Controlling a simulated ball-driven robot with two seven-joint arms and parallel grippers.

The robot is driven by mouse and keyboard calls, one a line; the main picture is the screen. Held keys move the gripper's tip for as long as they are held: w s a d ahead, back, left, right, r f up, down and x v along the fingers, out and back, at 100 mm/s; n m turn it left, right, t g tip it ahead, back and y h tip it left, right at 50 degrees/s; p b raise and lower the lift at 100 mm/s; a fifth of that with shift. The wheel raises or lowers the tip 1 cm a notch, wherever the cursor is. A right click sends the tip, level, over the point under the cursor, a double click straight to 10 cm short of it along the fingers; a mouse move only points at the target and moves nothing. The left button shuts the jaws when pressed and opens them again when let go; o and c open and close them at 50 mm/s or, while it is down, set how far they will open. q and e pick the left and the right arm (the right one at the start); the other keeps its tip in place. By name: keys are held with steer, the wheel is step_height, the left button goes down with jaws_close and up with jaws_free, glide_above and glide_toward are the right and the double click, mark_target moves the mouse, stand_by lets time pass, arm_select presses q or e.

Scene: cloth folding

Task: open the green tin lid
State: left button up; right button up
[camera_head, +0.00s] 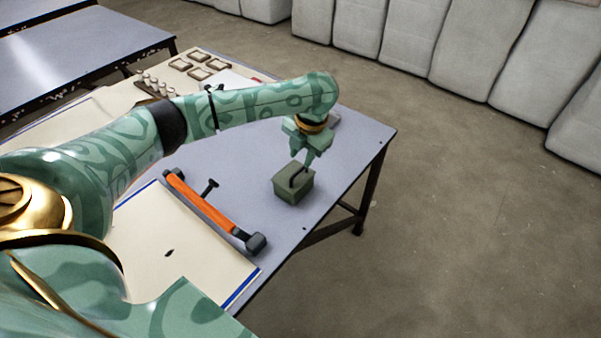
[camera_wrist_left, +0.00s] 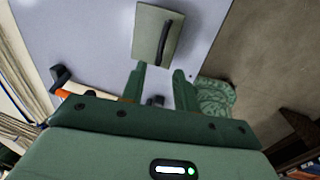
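The green tin (camera_head: 292,188) is a small dark green box standing on the grey table near its right edge. A dark arched handle shows on top of its lid (camera_head: 299,176), and the lid looks closed. In the left wrist view the tin (camera_wrist_left: 148,35) lies just beyond the fingertips with its handle (camera_wrist_left: 163,42) lengthwise. My left gripper (camera_head: 304,160) points down just above the handle. Its two fingers (camera_wrist_left: 158,70) stand apart with nothing visible between them. I cannot tell whether a fingertip touches the handle. My right gripper is not in view.
An orange bar with black ends (camera_head: 205,206) lies left of the tin, beside a cream board with a blue edge (camera_head: 165,245). Several small framed pieces (camera_head: 198,73) sit at the table's far end. The table's right edge (camera_head: 352,183) is close to the tin.

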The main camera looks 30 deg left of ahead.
mark_target(297, 173)
arm_select(q)
steer(key=f+b, duration=0.1)
steer(key=f, duration=0.2)
steer(key=a+f+b, duration=0.1)
steer(key=f, duration=0.2)
steer(key=shift+a, duration=0.1)
jaws_close()
steer(key=shift+r, duration=0.1)
